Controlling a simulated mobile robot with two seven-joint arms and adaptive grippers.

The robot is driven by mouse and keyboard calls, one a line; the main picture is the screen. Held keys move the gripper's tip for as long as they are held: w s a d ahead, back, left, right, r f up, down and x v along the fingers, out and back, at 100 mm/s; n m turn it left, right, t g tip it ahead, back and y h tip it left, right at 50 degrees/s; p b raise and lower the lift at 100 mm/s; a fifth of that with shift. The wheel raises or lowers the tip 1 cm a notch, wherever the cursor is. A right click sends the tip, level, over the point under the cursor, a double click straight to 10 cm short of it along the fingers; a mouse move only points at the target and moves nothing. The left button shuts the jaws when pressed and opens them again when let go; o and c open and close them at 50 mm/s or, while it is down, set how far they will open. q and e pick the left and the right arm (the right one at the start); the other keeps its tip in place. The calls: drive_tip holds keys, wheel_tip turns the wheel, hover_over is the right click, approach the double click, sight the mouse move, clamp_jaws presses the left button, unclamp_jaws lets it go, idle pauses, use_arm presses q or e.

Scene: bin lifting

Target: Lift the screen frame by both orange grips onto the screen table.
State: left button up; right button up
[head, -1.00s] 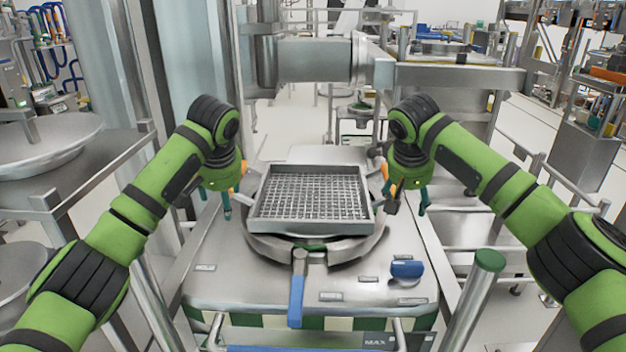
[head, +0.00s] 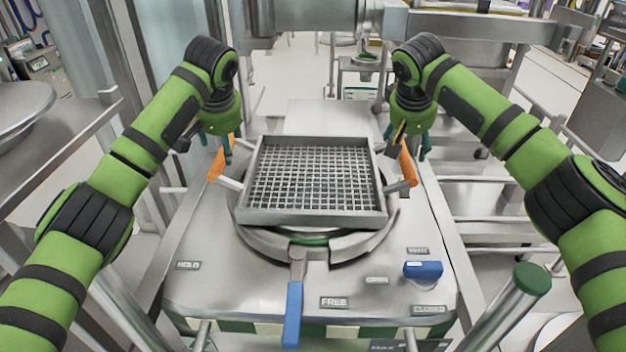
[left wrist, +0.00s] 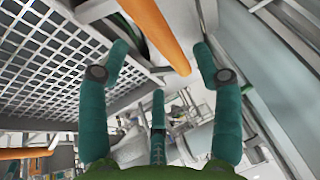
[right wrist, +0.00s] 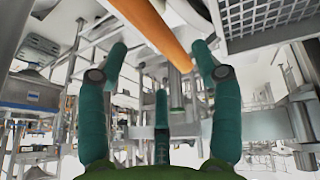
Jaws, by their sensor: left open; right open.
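The screen frame (head: 312,217) is a square grey metal tray with a mesh floor. It sits above a round steel ring on a machine top. An orange grip (head: 216,165) sticks out at its left and another orange grip (head: 408,168) at its right. My left gripper (head: 225,148) is open at the left grip; in the left wrist view that grip (left wrist: 158,32) passes between the spread teal fingers. My right gripper (head: 408,140) is open at the right grip, which lies between its fingers in the right wrist view (right wrist: 155,28). I cannot tell which surface is the screen table.
A blue-handled lever (head: 292,312) points forward near the FREE label. A blue knob (head: 423,269) is at front right. A green-capped post (head: 531,280) stands at right. Steel benches flank the machine, and a horizontal steel beam (head: 480,27) crosses behind.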

sight(407, 154)
use_arm(q)
drive_tip(key=x, duration=0.6)
drive_tip(key=shift+w+f, duration=0.25)
drive_tip(key=shift+w, duration=0.05)
use_arm(e)
drive_tip(key=x, duration=0.6)
drive_tip(key=shift+w+f, duration=0.25)
drive_tip(key=shift+w, duration=0.05)
use_arm(q)
clamp_jaws()
use_arm(e)
clamp_jaws()
use_arm(q)
drive_tip(key=shift+r, duration=0.25)
use_arm(e)
drive_tip(key=shift+r, duration=0.25)
